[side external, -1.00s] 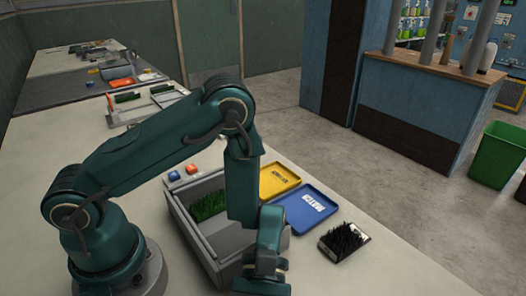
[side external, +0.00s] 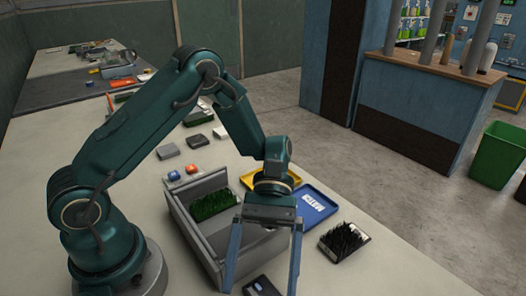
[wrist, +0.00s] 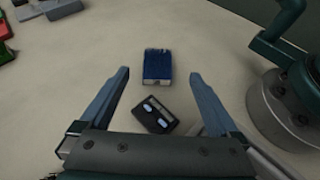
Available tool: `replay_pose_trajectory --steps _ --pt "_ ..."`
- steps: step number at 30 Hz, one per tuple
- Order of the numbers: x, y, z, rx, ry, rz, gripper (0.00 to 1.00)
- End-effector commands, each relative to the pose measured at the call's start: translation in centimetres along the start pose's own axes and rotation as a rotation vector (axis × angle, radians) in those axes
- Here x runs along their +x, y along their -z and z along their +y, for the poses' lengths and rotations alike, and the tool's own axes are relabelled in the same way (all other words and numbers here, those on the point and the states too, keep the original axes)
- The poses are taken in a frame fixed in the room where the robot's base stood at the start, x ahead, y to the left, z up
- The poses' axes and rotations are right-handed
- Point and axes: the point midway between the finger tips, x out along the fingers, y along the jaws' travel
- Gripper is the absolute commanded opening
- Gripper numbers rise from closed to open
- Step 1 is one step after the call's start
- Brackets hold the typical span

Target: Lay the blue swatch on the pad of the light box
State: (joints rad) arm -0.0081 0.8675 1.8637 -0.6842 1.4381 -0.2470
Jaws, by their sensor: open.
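The blue swatch (wrist: 157,66), with a dark blue tufted top and a pale front edge, lies on the table in the wrist view. It sits between and slightly beyond my fingertips, not touched. My gripper (wrist: 159,75) is open and empty; its spread fingers also show in the side view (side external: 264,272), pointing down near the bottom edge. I cannot make out the blue swatch in the side view. A grey open-topped box (side external: 190,232), apparently the light box, stands behind my gripper. A green turf piece (side external: 212,205) lies inside it; my gripper and the box walls hide part of its inside.
A dark device with two pale buttons (wrist: 155,115) lies close to the swatch. A blue lettered tray (side external: 325,217), a yellow tray (side external: 289,178) and a black-tufted swatch (side external: 345,241) are right of the box.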

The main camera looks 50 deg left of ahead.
Motion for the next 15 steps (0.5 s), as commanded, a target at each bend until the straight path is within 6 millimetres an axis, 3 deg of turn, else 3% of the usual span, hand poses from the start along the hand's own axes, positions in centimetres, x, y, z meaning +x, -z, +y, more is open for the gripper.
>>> replay_pose_trajectory --steps 15 --pt "-5.4 -3.9 -4.8 0.438 0.126 0.715 0.97"
